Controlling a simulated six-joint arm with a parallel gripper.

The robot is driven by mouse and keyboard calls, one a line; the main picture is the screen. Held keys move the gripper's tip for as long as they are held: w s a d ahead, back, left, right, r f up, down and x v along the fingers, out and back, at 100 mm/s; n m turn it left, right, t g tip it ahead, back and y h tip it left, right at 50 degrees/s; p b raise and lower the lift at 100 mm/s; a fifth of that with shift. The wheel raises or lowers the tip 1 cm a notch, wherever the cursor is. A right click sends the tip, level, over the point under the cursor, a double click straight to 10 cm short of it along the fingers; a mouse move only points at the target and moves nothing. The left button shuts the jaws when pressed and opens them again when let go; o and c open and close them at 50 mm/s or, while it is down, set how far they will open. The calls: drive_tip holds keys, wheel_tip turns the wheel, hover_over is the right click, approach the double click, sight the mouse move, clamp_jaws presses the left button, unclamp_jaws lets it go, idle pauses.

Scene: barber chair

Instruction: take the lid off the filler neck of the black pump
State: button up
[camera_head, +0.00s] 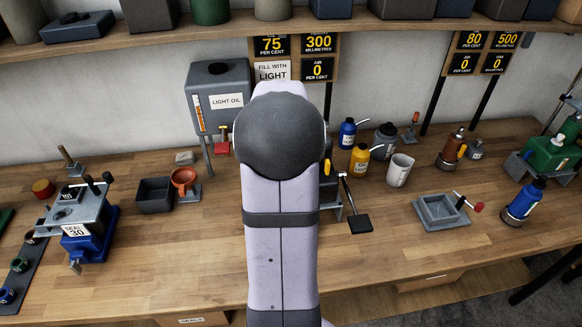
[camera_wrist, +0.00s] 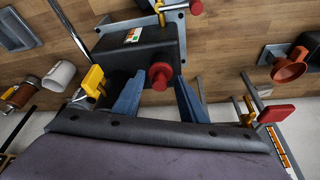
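The black pump (camera_wrist: 118,58) stands on the bench in the wrist view, a dark body with a small white and orange label. A red round lid (camera_wrist: 160,72) sits on the side of it nearest my gripper, and its neck is hidden beneath. My gripper (camera_wrist: 160,82) is open, with one blue finger on each side of the red lid. A gap shows between each finger and the lid, and I cannot tell how far the tips are above it. In the head view my arm hides the gripper and most of the pump; its black pedal (camera_head: 359,223) shows to the right.
A red funnel (camera_wrist: 290,66) and a red tap handle (camera_wrist: 276,113) are to the right, and a white mug (camera_wrist: 59,77) to the left. The light oil tank (camera_head: 219,88) stands behind.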

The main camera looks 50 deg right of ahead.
clamp_jaws()
wheel_tip(320, 180, up, 10)
drive_tip(key=b, duration=0.3)
idle(0.4)
